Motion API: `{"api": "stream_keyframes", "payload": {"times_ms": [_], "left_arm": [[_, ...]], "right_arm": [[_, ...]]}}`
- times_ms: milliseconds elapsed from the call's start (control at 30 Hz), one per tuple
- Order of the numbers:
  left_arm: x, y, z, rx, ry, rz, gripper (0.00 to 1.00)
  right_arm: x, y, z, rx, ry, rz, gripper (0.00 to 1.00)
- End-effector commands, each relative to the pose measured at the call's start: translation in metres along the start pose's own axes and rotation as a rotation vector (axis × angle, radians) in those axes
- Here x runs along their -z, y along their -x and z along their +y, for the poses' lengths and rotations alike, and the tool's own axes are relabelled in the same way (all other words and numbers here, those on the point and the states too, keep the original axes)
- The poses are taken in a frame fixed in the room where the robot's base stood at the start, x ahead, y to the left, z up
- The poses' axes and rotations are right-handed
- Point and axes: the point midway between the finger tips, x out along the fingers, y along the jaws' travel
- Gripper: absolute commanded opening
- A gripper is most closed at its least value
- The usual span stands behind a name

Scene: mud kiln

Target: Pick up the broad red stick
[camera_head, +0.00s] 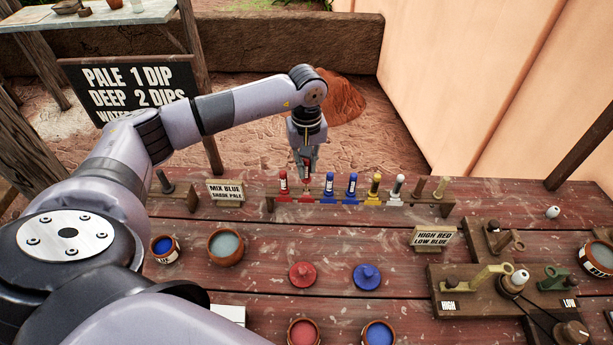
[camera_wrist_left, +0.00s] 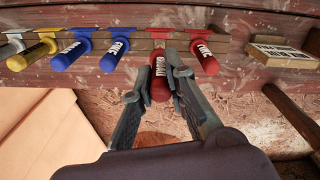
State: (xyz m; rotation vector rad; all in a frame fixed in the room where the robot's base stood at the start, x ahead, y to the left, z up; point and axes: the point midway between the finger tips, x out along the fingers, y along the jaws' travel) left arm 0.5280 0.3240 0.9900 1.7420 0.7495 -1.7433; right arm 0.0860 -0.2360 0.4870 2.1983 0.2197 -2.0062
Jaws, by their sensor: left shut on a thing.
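A row of coloured sticks stands in a wooden rack (camera_head: 340,204) at the back of the table. Two are red: a red stick (camera_head: 283,181) at the left end, which also shows in the left wrist view (camera_wrist_left: 205,56), and a second red stick (camera_wrist_left: 159,82) beside it. My left gripper (camera_head: 306,172) is over the rack, pointing down, and is shut on this second red stick, which is between its fingers in the left wrist view (camera_wrist_left: 168,82). The labels are too small to read, so I cannot tell which is broad. The gripper partly hides the held stick. My right gripper is not in view.
Close to the held stick stands a blue stick (camera_head: 328,188), then another blue, a yellow (camera_head: 375,187) and a white one (camera_head: 398,187). A sign (camera_head: 225,192) stands left of the rack. Bowls and lidded pots sit in front. A lever board (camera_head: 470,310) is at right.

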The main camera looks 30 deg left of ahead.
Motion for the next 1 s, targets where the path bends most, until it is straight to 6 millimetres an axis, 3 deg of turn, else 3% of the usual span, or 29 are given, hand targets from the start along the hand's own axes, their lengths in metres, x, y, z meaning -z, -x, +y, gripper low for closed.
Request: {"api": "stream_keyframes", "payload": {"times_ms": [400,533,700,1000], "left_arm": [[0.001,0.105,0.001,-0.006,-0.001,0.004,0.0],[0.0,0.129,0.001,-0.004,-0.001,0.003,0.0],[0.0,0.145,0.0,-0.001,0.0,0.001,0.0],[0.0,0.15,0.0,-0.001,-0.001,0.0,0.0]], "right_arm": [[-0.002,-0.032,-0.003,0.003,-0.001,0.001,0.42],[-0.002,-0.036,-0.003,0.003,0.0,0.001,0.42],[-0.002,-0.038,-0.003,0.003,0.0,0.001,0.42],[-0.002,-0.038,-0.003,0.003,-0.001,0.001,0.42]]}}
